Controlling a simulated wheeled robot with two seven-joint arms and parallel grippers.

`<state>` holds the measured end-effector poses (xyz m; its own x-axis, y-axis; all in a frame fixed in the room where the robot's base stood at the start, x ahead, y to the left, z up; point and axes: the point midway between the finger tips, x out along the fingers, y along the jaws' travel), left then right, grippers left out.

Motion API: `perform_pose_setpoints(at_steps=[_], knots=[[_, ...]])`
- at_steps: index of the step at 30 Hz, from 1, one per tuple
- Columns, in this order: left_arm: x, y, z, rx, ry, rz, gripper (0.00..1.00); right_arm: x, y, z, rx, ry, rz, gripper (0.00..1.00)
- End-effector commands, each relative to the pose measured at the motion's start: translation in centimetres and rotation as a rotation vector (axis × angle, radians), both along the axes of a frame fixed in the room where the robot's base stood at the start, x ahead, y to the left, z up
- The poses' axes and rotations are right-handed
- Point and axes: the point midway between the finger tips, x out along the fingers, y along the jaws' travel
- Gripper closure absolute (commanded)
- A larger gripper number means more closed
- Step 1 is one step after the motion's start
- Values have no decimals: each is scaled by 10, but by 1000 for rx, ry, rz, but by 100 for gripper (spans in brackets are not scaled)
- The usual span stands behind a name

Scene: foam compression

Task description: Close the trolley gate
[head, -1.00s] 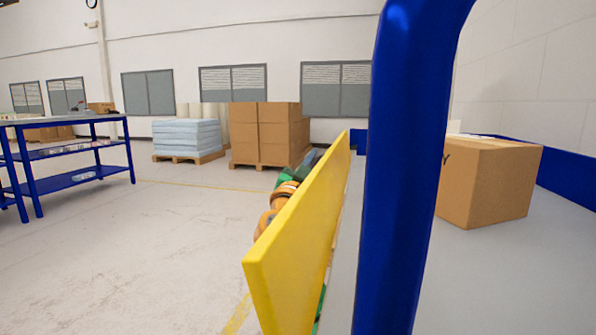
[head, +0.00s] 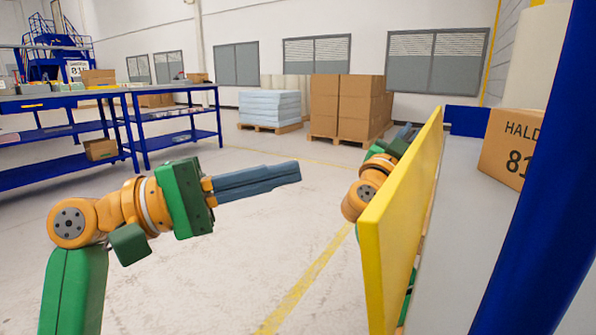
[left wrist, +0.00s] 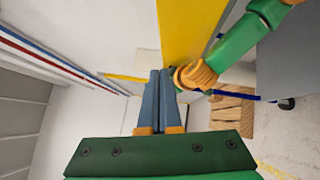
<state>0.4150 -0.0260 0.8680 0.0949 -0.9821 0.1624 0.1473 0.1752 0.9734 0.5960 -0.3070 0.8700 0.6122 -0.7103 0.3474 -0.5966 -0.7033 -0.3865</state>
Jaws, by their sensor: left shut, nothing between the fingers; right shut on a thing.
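The trolley gate is the yellow panel (head: 395,235), seen nearly edge-on right of centre in the head view, standing upright at the side of the grey trolley deck (head: 455,225). The gate also shows in the left wrist view (left wrist: 190,32). My left gripper (head: 299,172) is shut and empty, left of the gate and apart from it, its fingers pointing right. Its closed fingers show in the left wrist view (left wrist: 160,74). My right gripper (head: 408,131) is at the far part of the gate, shut on it; the gate partly hides its arm and the grip.
A blue trolley post (head: 530,200) crosses the right side. A cardboard box (head: 505,150) sits on the deck. Blue shelving tables (head: 60,125) stand at the left. Pallets of blue sheets (head: 270,106) and brown boxes (head: 345,105) stand behind. The floor between is clear.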

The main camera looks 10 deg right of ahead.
Motion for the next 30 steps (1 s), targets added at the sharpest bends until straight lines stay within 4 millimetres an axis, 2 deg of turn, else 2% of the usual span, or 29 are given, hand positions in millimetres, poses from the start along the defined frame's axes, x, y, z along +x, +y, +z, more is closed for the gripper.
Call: perform_pose_setpoints(at_steps=[1, 10, 12, 18, 30], knots=[[1, -11, 1, -1, 0, -4, 100, 0, -3, -5, 7, 8, -11, 100], [7, -75, 11, 2, -1, -1, 100, 0, -3, -5, 7, 8, -11, 100], [-3, -84, 14, 2, -6, 0, 100, 0, -3, -5, 7, 8, -11, 100], [-16, -99, 18, 2, -3, 1, 100, 0, -3, -5, 7, 8, -11, 100], [-19, -102, 20, 5, -5, 2, 100, 0, -3, -5, 7, 8, -11, 100]])
